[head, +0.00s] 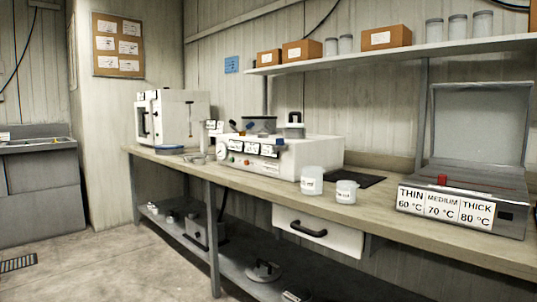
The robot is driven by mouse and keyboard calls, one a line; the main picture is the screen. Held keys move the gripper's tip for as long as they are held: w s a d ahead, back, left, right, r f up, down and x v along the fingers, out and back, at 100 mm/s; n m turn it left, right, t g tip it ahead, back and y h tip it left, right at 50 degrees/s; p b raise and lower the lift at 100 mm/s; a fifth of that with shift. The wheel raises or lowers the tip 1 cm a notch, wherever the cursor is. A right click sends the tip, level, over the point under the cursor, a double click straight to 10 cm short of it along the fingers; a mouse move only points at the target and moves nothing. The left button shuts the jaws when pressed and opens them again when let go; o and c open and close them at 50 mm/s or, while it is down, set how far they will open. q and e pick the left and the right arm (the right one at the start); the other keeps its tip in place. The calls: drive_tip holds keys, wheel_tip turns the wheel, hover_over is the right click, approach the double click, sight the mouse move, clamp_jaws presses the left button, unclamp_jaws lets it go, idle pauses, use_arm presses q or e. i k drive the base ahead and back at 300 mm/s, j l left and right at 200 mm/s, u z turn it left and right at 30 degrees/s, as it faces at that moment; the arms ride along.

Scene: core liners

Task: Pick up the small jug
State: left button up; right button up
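Two white, jug-like containers with dark lettering stand upright near the front edge of the workbench (395,207) in the head view. The smaller jug (347,194) is shorter and stands to the right. The larger jug (313,176) stands just left of it, with a narrow gap between them. The lettering is too small to read, and I cannot make out handles. Neither of my grippers is in view.
A white machine (320,150) with knobs stands behind and left of the jugs. A dark flat mat (360,179) lies behind them. Right is a grey lidded device (505,190) with temperature labels. A drawer (317,230) hangs below; a shelf (400,51) runs above.

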sight(346, 190)
drive_tip(key=z, duration=0.5)
drive_tip(key=i+j+z, duration=0.15)
drive_tip(key=j+z, duration=0.15)
drive_tip(key=i+j+z, duration=0.1)
drive_tip(key=j+z, duration=0.2)
drive_tip(key=j, duration=0.2)
drive_tip(key=j+z, duration=0.3)
drive_tip(key=j, duration=0.85)
drive_tip(key=i+j+z, duration=0.1)
drive_tip(key=j, duration=0.65)
